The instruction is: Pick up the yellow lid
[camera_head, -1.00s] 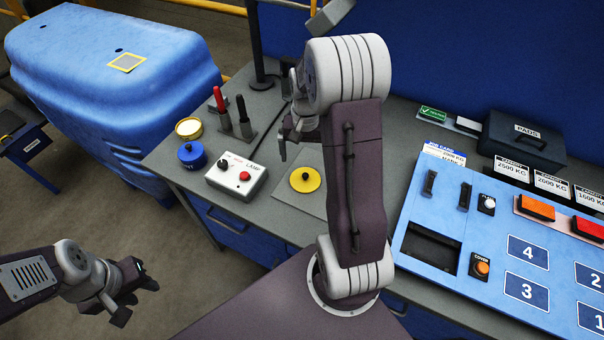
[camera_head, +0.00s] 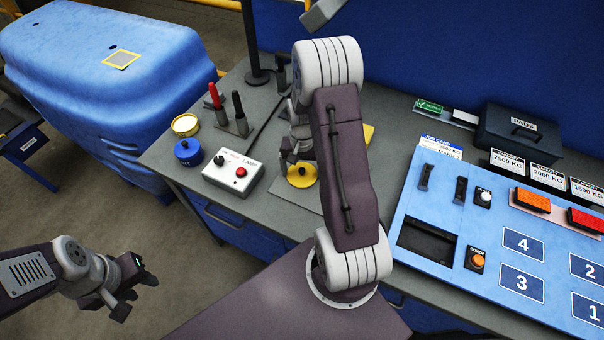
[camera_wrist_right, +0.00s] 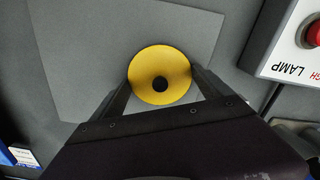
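The yellow lid (camera_head: 302,178) is a round disc with a black knob, lying on a grey plate (camera_wrist_right: 75,45) on the workbench. In the right wrist view the lid (camera_wrist_right: 160,62) sits between the tips of my right gripper (camera_wrist_right: 161,80). That gripper is open, with one finger on either side of the lid; its exact height above it is unclear. In the head view my right gripper (camera_head: 292,150) is just above the lid and partly hides it. My left gripper (camera_head: 139,297) is open and empty, off the bench at lower left.
Left of the lid stand a white lamp box (camera_head: 233,173), a blue round pot (camera_head: 188,152), a yellow-rimmed pot (camera_head: 185,125), and red and black upright handles (camera_head: 215,97). A blue control panel (camera_head: 440,195) lies to the right. A yellow patch (camera_head: 368,132) shows behind my right arm.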

